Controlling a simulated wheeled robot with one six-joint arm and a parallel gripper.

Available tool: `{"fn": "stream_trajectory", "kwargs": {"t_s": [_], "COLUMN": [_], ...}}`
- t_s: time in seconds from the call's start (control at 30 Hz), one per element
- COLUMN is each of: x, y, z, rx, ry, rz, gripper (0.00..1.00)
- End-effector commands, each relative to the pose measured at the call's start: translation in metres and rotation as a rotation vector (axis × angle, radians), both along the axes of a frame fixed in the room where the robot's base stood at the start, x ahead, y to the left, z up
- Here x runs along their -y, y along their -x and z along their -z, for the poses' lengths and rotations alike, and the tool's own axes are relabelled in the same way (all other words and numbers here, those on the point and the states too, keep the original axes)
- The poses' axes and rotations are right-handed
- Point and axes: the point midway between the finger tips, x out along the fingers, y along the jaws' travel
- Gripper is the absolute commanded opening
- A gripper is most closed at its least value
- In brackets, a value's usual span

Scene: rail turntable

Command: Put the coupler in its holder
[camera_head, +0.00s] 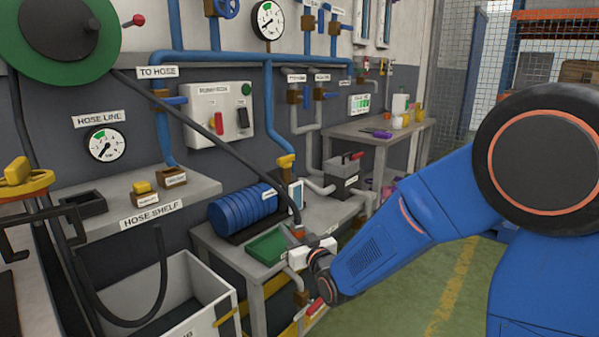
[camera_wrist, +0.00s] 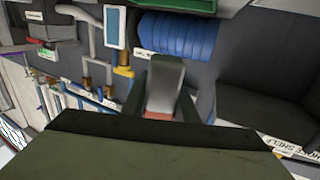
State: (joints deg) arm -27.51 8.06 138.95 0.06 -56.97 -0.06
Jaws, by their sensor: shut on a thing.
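My gripper (camera_head: 316,245) is at the end of my blue arm, above the front edge of the low bench. It is shut on the coupler (camera_head: 298,231), a small copper-coloured end piece on a black hose (camera_head: 215,135) that slants down from the upper left. In the wrist view a grey piece with a copper-coloured part (camera_wrist: 158,115) sits between the dark fingers; the fingers partly hide it. Small brown blocks stand on the hose shelf (camera_head: 205,187): one with a label (camera_head: 175,178), one with a yellow top (camera_head: 143,191). I cannot tell which is the holder.
A blue ribbed drum (camera_head: 243,212) and a green tray (camera_head: 267,246) lie on the low bench. A black open box (camera_head: 84,204) is on the shelf. A white bin (camera_head: 165,295) stands below it. Blue pipes and a switch panel (camera_head: 219,115) line the wall.

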Motion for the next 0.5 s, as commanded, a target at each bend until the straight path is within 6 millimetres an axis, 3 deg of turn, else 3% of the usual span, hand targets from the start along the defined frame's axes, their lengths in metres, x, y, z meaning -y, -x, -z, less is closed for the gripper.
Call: {"fn": "stream_trajectory", "kwargs": {"t_s": [0.03, 0.1, 0.5], "x": [0.015, 0.031, 0.111], "y": [-0.005, -0.01, -0.033], "z": [0.02, 0.039, 0.133], "rx": [-0.006, -0.005, -0.004], "ry": [0.003, 0.003, 0.001], "rz": [0.024, 0.049, 0.169], "gripper": [0.0, 0.0, 0.0]}}
